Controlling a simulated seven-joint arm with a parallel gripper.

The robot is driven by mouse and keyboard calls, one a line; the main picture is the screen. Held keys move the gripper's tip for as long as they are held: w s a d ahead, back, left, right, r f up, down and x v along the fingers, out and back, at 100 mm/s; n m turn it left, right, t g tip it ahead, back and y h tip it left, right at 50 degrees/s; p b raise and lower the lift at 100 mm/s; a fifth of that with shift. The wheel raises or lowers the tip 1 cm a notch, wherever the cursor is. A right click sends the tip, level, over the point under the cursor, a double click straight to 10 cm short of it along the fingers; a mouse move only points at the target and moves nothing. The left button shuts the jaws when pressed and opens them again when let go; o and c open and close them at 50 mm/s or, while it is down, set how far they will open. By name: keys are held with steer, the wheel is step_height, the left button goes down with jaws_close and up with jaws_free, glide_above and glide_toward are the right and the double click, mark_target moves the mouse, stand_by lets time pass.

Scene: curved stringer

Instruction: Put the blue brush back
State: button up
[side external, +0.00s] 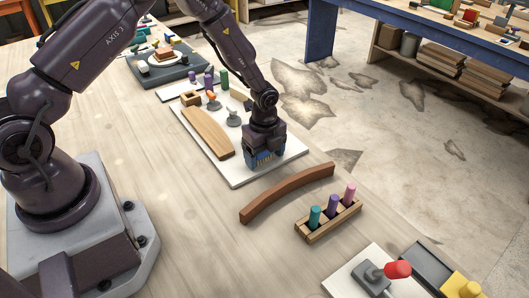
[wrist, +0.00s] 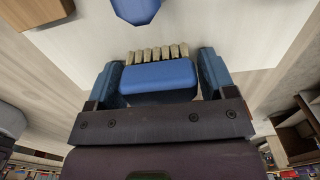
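A blue brush (wrist: 158,76) with a row of tan bristles (wrist: 155,53) fills the gap between my fingers in the wrist view. My gripper (wrist: 160,82) appears shut on its two ends. In the side view my gripper (side external: 265,160) points down over the near right end of a white board (side external: 237,180), low above it or at it. The brush is mostly hidden there by the blue fingers, and I cannot tell whether it touches the board.
A brown curved strip (side external: 287,192) and a wooden rack (side external: 330,220) with three coloured pegs lie nearer. A red-knobbed lever (side external: 397,270) stands at front right. Table left of the board is clear.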

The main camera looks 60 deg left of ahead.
steer(key=shift+o, duration=0.7)
steer(key=shift+r, duration=0.1)
steer(key=s+r+n+t, duration=0.1)
steer(key=s+r+n, duration=0.1)
steer(key=r, duration=1)
steer(key=s+r+n+t, duration=0.1)
steer(key=s+r+n, duration=0.15)
steer(key=r, duration=0.85)
steer(key=s+d+r+n+t, duration=0.1)
steer(key=s+r+n, duration=0.4)
steer(key=s, duration=0.4)
steer(key=s+d+r+n+t, duration=0.1)
steer(key=s+r+n+t, duration=0.1)
steer(key=s+r+n, duration=0.3)
steer(key=s+n, duration=0.3)
steer(key=s, duration=0.1)
steer(key=shift+d+r+t, duration=0.3)
steer(key=shift+d+r, duration=0.1)
steer(key=shift+n, duration=0.25)
